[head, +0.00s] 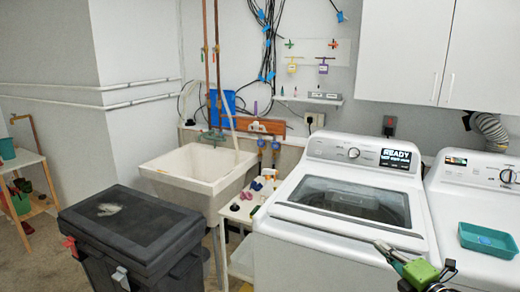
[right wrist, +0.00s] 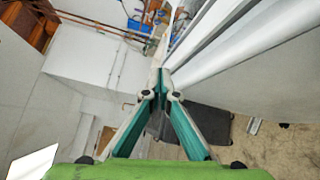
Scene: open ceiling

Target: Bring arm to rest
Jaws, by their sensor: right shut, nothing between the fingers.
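My right gripper (head: 443,270) shows at the lower right of the head view, in front of the right-hand part of the washing machine. In the right wrist view its two fingers (right wrist: 160,75) meet at the tips, shut with nothing between them. My left gripper is not in the head view.
A top-load washer (head: 275,230) with a glass lid stands in the middle, with a second white machine (head: 450,205) bearing a teal tray (head: 470,243) to its right. A utility sink (head: 165,165), a dark lidded bin (head: 85,225) and a small side table (head: 230,212) stand left.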

